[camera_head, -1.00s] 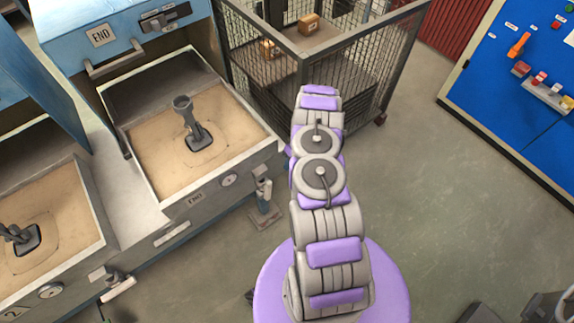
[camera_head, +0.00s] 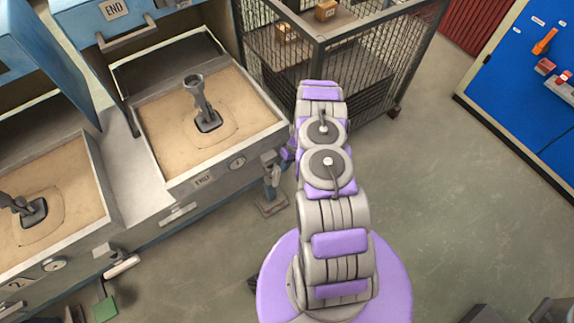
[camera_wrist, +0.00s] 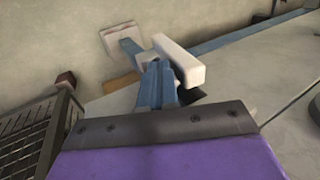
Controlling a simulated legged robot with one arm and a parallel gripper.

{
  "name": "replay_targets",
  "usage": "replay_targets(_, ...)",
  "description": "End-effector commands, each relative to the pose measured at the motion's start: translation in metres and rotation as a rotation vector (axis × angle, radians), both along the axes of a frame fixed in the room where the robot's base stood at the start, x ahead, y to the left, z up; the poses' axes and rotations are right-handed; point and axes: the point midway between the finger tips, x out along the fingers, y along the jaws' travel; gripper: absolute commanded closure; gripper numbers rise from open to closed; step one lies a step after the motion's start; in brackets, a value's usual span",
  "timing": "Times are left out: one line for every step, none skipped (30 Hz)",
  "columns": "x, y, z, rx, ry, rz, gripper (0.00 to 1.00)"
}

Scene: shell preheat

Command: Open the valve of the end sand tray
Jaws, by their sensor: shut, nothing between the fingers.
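The end sand tray (camera_head: 222,157), under a drawer front labelled END, stands at the left, filled with sand with a dark-footed casting in it. Its valve (camera_head: 271,172) is a grey-blue upright pipe with a pale handle, below the tray's right front corner. In the head view my arm mostly hides the gripper.
A second sand tray (camera_head: 88,165), marked 2, stands left with its own white-handled valve (camera_head: 122,266). A wire cage (camera_head: 372,75) with small boxes stands behind my arm. A blue board (camera_head: 520,90) hangs at the right. The floor (camera_head: 440,220) between is clear.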

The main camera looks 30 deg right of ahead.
Motion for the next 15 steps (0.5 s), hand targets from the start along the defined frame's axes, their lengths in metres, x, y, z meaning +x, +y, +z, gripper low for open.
replay_targets(0.0, 0.0, 0.0, 0.0, 0.0, 0.0, 1.0)
replay_targets(0.0, 0.0, 0.0, 0.0, 0.0, 0.0, 1.0)
replay_targets(0.0, 0.0, 0.0, 0.0, 0.0, 0.0, 1.0)
replay_targets(0.0, 0.0, 0.0, 0.0, 0.0, 0.0, 1.0)
replay_targets(0.0, 0.0, 0.0, 0.0, 0.0, 0.0, 1.0)
replay_targets(0.0, 0.0, 0.0, 0.0, 0.0, 0.0, 1.0)
replay_targets(0.0, 0.0, 0.0, -0.001, 0.0, 0.0, 1.0)
replay_targets(0.0, 0.0, 0.0, -0.002, 0.0, 0.001, 1.0)
replay_targets(0.0, 0.001, 0.001, -0.006, -0.001, 0.001, 1.0)
replay_targets(0.0, 0.002, 0.001, -0.011, -0.001, 0.001, 1.0)
replay_targets(0.001, 0.003, 0.002, -0.017, -0.001, 0.001, 1.0)
replay_targets(0.001, 0.004, 0.003, -0.028, -0.002, 0.002, 1.0)
replay_targets(0.001, 0.006, 0.004, -0.036, -0.001, 0.002, 1.0)
replay_targets(0.0, 0.009, 0.004, -0.046, 0.0, 0.002, 1.0)
replay_targets(0.0, 0.012, 0.006, -0.063, 0.0, 0.003, 1.0)
